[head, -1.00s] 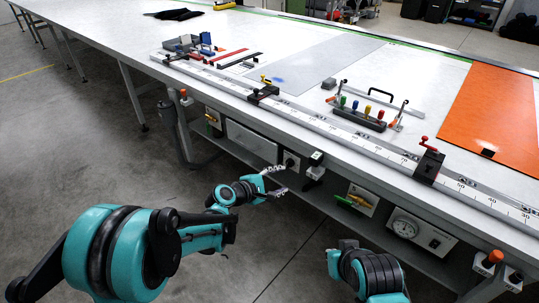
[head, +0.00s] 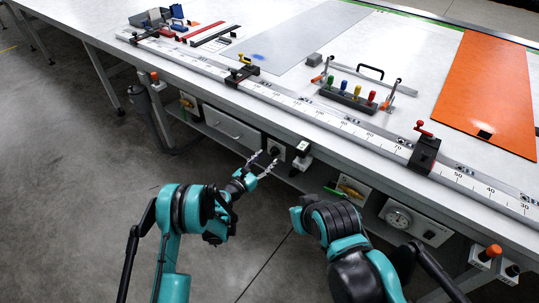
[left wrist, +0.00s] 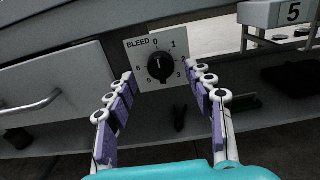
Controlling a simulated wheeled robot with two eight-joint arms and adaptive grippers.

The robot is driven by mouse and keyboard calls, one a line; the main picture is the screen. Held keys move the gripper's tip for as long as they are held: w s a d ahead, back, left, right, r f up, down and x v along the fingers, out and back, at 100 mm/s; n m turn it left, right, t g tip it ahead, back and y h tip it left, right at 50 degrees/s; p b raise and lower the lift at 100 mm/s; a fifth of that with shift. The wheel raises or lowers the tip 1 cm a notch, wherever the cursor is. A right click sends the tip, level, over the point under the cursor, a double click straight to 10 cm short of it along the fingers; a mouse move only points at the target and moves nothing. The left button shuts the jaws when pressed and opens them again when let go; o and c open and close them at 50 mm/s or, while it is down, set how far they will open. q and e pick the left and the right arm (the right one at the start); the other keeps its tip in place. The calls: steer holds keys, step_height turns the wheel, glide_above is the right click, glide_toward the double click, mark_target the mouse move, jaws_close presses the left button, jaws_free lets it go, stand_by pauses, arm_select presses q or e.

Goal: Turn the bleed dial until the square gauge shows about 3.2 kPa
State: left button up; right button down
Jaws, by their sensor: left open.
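The bleed dial is a round black knob (left wrist: 160,66) on a white plate marked BLEED with numbers around it; its white mark points up, near 0. In the head view the dial (head: 276,150) sits under the table's front edge. My left gripper (head: 267,161) is open in front of it. In the left wrist view its two fingers (left wrist: 163,84) stand left and right of the knob, apart from it, with nothing between them. I cannot pick out a square gauge. A round-faced gauge (head: 398,217) is on a panel further right, too small to read. My right gripper does not show.
A drawer front with a handle (left wrist: 32,104) is left of the dial plate. A box marked 5 (left wrist: 287,14) juts out at the upper right. The floor in front is clear.

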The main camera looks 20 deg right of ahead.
mark_target(272, 155)
arm_select(q)
steer(key=shift+b+x, duration=0.35)
steer(key=shift+x, duration=1.45)
steer(key=c, duration=1.1)
steer(key=shift+m, duration=0.3)
steer(key=m, duration=0.5)
steer(key=shift+s, duration=0.15)
steer(key=m, duration=0.5)
steer(key=shift+d+f+m, duration=0.1)
steer(key=shift+m, duration=0.3)
steer(key=m, duration=0.6)
steer(key=shift+s+f, duration=0.1)
steer(key=shift+f, duration=0.05)
steer(key=m, duration=0.5)
steer(key=shift+f+m, duration=0.1)
steer(key=shift+m, duration=0.3)
